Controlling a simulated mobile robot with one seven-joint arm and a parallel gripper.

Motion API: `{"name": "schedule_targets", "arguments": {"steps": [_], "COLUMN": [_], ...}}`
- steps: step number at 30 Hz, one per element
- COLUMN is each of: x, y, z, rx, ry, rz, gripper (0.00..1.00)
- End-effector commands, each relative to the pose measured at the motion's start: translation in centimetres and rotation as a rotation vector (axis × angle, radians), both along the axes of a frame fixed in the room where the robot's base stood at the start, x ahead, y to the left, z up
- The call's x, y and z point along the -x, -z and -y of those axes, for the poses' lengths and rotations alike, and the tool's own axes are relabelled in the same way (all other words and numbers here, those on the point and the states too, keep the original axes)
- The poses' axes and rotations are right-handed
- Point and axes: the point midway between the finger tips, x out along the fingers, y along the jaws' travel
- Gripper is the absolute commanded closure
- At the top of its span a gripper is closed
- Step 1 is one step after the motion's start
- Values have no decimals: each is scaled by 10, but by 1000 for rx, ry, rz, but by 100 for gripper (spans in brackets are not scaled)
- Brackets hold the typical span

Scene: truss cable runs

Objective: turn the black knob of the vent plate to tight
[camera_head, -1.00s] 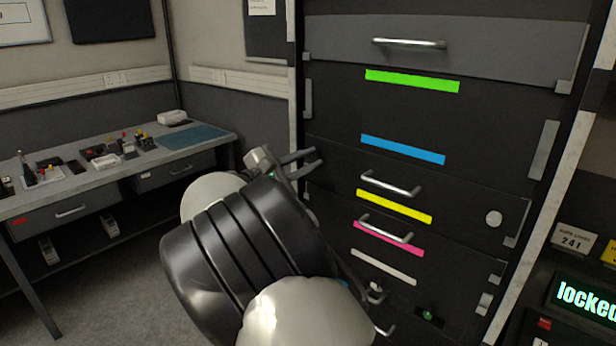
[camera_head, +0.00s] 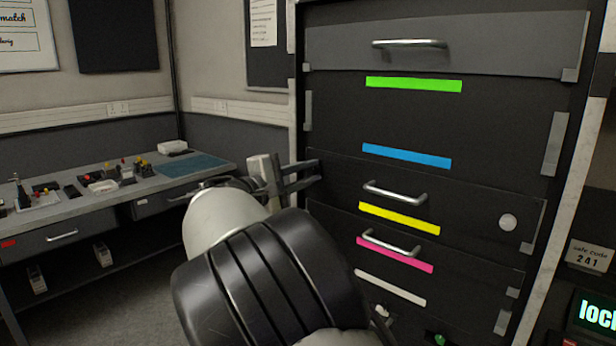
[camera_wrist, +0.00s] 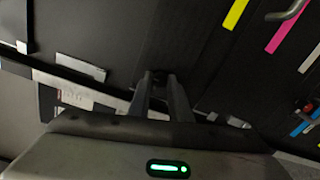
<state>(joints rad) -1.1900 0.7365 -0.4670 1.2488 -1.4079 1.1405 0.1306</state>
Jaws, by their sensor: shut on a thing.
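My gripper (camera_head: 318,172) is at the left edge of the dark cabinet front in the head view, its fingertips against the panel beside the upper silver handle. In the wrist view, my gripper (camera_wrist: 160,80) has its two fingers close together on a small black knob (camera_wrist: 158,74). The knob is mostly hidden between the fingertips, and its turn position cannot be read. It is mounted on a dark plate (camera_wrist: 120,35), which I take for the vent plate. In the head view the knob itself cannot be made out.
A workbench (camera_head: 90,205) with small items stands at left. A lit display (camera_head: 598,312) is at lower right.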

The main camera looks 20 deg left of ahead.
Motion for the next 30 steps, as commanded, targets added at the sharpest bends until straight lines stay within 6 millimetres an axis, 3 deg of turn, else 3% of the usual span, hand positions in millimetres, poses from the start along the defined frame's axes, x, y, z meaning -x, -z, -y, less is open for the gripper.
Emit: {"name": "schedule_targets", "arguments": {"steps": [8,9,12,23,30], "x": [0,0,0,4,41], "y": [0,0,0,0,-1], "z": [0,0,0,-2,-19], "rx": [-1,-1,0,0,0], "ry": [0,0,0,-1,-5], "rz": [-1,-1,-1,0,-2], "gripper": [100,79,63,63,63]}}
